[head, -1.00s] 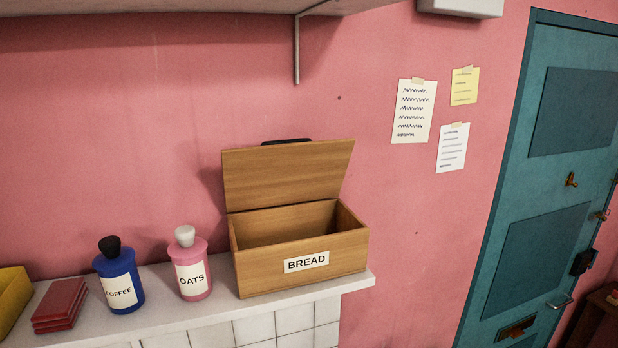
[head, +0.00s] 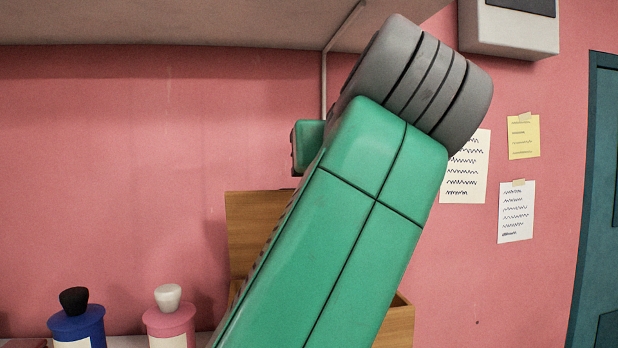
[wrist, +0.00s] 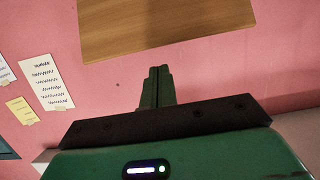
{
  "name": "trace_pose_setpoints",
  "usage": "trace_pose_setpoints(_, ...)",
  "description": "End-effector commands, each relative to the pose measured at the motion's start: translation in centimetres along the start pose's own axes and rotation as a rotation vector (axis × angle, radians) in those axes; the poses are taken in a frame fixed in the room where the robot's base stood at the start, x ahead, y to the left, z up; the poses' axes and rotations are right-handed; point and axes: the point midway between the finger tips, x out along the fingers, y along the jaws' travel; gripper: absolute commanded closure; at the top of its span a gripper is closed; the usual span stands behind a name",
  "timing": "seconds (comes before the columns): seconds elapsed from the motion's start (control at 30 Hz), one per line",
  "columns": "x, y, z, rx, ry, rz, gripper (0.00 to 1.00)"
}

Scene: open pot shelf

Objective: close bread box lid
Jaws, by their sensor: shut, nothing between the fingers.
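The wooden bread box (head: 398,322) stands on the ledge in the head view, mostly hidden behind my green arm. Its lid (head: 250,225) stands raised, with only its left part showing. In the wrist view the wooden lid (wrist: 165,22) shows at the top of the picture. My gripper (wrist: 160,72) is shut and empty, its fingertips a little below the lid's edge in that picture, with pink wall between them. In the head view the fingers are hidden; the box's inside and the lid's handle are hidden too.
A blue jar (head: 78,322) and a pink jar (head: 170,318) stand left of the box. An overhead shelf (head: 180,22) with a bracket is above it. A grey wall box (head: 510,30) hangs at upper right. Papers (head: 516,212) are on the wall near a teal door (head: 605,200).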

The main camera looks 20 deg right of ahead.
Motion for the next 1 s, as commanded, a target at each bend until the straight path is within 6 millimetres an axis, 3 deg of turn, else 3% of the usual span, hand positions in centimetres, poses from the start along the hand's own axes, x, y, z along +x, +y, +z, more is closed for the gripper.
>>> trace_pose_setpoints(0.3,6.1,0.0,-0.3,0.000,-0.001,-0.001,1.00)
trace_pose_setpoints(0.43,7.8,0.0,-0.2,0.000,0.000,0.001,1.00)
trace_pose_setpoints(0.63,8.9,0.0,-0.1,0.000,0.001,0.001,1.00)
trace_pose_setpoints(1.0,8.9,-0.3,0.2,-0.001,0.009,-0.002,1.00)
